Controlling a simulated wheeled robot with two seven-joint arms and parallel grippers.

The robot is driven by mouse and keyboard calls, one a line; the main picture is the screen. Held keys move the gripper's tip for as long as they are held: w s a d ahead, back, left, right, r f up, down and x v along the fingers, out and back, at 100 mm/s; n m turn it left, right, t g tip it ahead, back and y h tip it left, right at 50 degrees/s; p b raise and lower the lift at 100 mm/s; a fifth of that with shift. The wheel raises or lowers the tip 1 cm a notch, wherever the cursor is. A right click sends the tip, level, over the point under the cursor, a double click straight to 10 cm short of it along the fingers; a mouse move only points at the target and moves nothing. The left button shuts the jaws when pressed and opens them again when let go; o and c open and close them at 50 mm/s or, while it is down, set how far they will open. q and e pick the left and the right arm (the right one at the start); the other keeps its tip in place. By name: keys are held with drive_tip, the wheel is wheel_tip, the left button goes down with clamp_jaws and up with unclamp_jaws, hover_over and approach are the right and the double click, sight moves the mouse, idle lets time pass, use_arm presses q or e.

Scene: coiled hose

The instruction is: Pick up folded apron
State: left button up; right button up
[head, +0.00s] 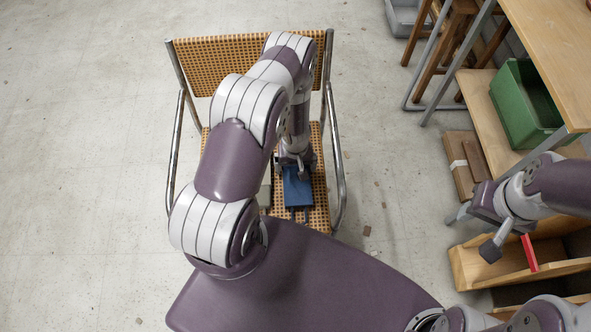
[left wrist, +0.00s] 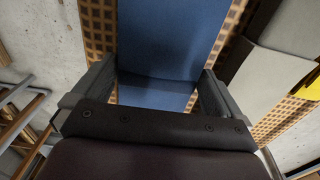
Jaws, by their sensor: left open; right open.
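The folded apron (head: 298,187) is a blue flat bundle on the woven seat of a chair (head: 322,165). In the left wrist view the blue apron (left wrist: 168,38) lies between the two fingers, with a darker fold band across it. My left gripper (head: 297,168) points down at the apron's far part, and my arm hides some of the seat. In the left wrist view my left gripper (left wrist: 148,92) is open, a finger on each side of the apron; I cannot tell whether they touch it. My right gripper (head: 473,232) is open and empty, off to the right.
A grey-green flat thing (head: 265,192) lies left of the apron; it looks grey in the left wrist view (left wrist: 268,78), with a yellow piece (left wrist: 309,84) by it. A wooden bench (head: 545,40), green bin (head: 522,108) and wooden box (head: 463,270) stand right.

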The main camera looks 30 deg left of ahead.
use_arm(q)
drive_tip(key=shift+r, duration=0.1)
drive_tip(key=c, duration=0.9)
drive_tip(key=shift+w, duration=0.1)
